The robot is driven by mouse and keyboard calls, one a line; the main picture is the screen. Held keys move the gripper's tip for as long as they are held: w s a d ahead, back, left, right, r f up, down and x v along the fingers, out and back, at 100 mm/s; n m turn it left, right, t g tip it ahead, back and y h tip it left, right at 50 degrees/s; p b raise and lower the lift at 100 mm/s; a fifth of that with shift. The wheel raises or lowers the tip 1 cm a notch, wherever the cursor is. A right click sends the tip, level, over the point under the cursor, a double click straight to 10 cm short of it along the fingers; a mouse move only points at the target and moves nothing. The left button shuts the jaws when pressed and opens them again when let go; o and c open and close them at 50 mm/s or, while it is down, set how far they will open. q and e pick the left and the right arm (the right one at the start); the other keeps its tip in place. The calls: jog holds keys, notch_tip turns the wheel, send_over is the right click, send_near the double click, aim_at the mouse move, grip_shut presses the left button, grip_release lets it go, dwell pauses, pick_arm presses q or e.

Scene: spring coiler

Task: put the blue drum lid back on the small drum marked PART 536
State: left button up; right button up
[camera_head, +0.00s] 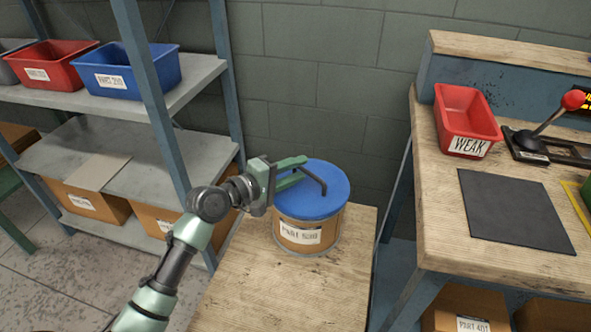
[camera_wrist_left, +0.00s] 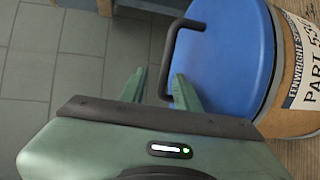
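The small drum marked PART 536 (camera_head: 290,238) is a tan drum standing on a wooden surface, and its label shows in part in the left wrist view (camera_wrist_left: 303,75). The blue drum lid (camera_head: 330,206) lies level on top of the drum, covering it. It has a dark bar handle (camera_head: 316,179), also seen in the left wrist view (camera_wrist_left: 168,62). My left gripper (camera_head: 304,167) is over the lid's left part. Its fingers (camera_wrist_left: 160,72) are apart, with the handle bar between or just beyond their tips; contact is not clear. My right gripper is not in view.
A shelf with a red bin (camera_head: 52,73), a blue bin (camera_head: 150,80) and cardboard boxes stands left. A workbench (camera_head: 440,215) at right holds a red WEAK bin (camera_head: 466,110), a dark mat (camera_head: 515,212) and a lever device (camera_head: 548,130). The wood in front of the drum is clear.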

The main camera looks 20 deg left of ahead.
pick_arm(q)
jog(key=shift+s, duration=0.1)
jog(key=shift+s+a, duration=0.25)
jog(key=shift+s, duration=0.05)
jog(key=p+v, duration=0.1)
jog(key=v, duration=0.6)
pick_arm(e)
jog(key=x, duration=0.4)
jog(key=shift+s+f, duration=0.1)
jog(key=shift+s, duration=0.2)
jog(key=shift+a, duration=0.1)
